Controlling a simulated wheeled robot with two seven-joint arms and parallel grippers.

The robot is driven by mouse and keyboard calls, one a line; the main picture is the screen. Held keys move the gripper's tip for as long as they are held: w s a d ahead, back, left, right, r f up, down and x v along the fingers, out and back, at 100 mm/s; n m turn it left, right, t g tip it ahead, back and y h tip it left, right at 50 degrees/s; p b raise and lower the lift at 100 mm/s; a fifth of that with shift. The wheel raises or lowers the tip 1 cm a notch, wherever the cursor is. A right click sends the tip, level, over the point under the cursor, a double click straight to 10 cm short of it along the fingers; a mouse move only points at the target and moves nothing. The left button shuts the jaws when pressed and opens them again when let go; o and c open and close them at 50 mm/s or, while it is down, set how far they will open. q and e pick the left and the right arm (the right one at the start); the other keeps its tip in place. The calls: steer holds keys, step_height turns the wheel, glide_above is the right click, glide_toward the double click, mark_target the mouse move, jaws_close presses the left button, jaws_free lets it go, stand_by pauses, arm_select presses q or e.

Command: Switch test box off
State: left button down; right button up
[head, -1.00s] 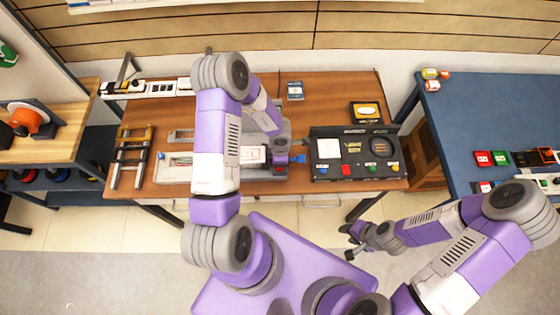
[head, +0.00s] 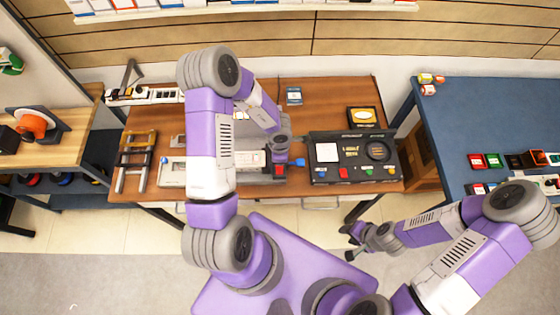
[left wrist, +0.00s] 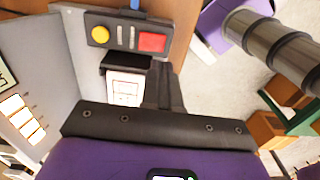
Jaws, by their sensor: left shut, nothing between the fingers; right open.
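A light grey bench device (head: 172,174) sits on the wooden table, partly hidden under my left arm. Its dark panel carries a yellow button (left wrist: 97,35) and a red square button (left wrist: 152,42), both clear in the left wrist view. Below that panel is a black-housed part with a white face (left wrist: 125,88). My left gripper (head: 281,155) is shut and empty over the device's right end; its dark fingers (left wrist: 166,88) show beside the white-faced part, contact unclear. My right gripper (head: 351,241) is open, low in front of the table. No readable label marks the test box.
A black console (head: 353,175) with coloured buttons and a dial stands right of the device. A blue knob (head: 299,162) lies between them. A metal rack (head: 134,160) is at left. A blue table (head: 450,125) stands at right.

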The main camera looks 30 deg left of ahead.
arm_select(q)
step_height(320, 180, up, 6)
steer(key=shift+s+d+r, duration=0.2)
steer(key=shift+s+d, duration=0.1)
steer(key=shift+s, duration=0.15)
stand_by(0.3)
steer(key=s+d+f+m+h, duration=0.2)
steer(key=s+d+f+m, duration=0.35)
steer(key=m, duration=0.55)
steer(key=s+d+f+m+h, duration=0.2)
steer(key=s+d+f+m, duration=0.4)
steer(key=m, duration=0.5)
step_height(320, 180, down, 18)
steer(key=w+d+b, duration=0.1)
steer(key=b, duration=1.8)
steer(key=shift+w+t+b, duration=0.25)
steer(key=shift+t+b, duration=0.05)
steer(key=shift+b, duration=0.05)
steer(key=shift+r, duration=0.1)
